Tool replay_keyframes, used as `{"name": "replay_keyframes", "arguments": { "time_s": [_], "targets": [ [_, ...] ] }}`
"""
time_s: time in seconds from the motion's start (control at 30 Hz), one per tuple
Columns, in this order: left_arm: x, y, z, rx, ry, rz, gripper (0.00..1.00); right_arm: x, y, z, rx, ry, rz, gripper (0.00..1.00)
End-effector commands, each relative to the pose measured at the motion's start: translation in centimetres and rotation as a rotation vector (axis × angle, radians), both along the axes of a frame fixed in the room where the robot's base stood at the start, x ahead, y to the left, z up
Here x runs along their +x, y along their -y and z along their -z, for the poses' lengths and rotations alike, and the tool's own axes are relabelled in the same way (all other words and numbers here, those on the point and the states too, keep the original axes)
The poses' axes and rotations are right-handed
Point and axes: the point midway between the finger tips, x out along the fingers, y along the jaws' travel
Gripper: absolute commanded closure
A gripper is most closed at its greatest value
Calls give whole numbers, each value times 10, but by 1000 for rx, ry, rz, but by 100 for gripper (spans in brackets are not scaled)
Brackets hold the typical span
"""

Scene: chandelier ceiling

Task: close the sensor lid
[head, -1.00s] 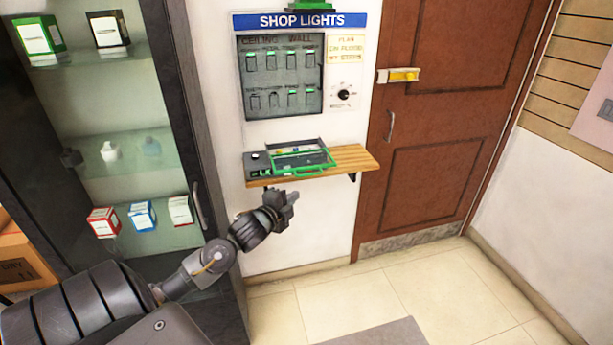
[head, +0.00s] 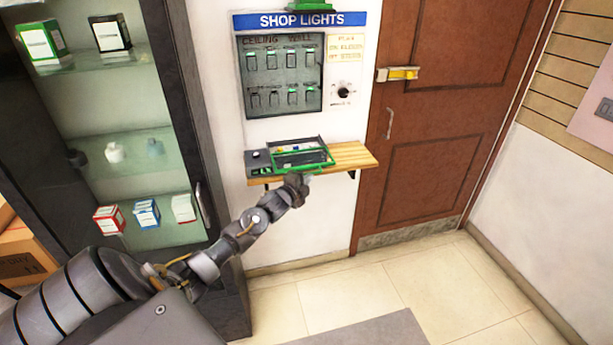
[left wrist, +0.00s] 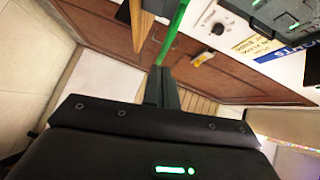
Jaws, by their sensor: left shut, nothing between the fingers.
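The sensor unit is a flat dark case (head: 257,158) on a small wooden shelf below the SHOP LIGHTS panel. Its green-edged lid (head: 333,160) is at the right part of the case; its exact angle is hard to tell. My left gripper (head: 303,178) is shut and empty, just in front of and slightly below the lid's front edge. In the left wrist view, the shut fingers (left wrist: 162,88) point toward a green bar (left wrist: 176,32), very close to it; I cannot tell whether they touch. My right gripper is out of view.
The wooden shelf (head: 357,155) has bare room at its right end. A SHOP LIGHTS switch panel (head: 281,75) is on the wall above. A glass cabinet (head: 190,130) stands left and a brown door (head: 430,140) right. The tiled floor in front is clear.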

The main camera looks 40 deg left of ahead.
Motion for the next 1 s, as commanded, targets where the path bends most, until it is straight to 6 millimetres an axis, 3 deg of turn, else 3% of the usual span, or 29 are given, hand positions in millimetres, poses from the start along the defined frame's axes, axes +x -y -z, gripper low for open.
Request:
{"name": "replay_keyframes", "arguments": {
  "time_s": [0.57,1.0],
  "targets": [
    [7,-10,4,0,1,0,100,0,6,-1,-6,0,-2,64],
    [57,-87,9,3,2,-1,100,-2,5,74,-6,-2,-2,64]
  ]
}}
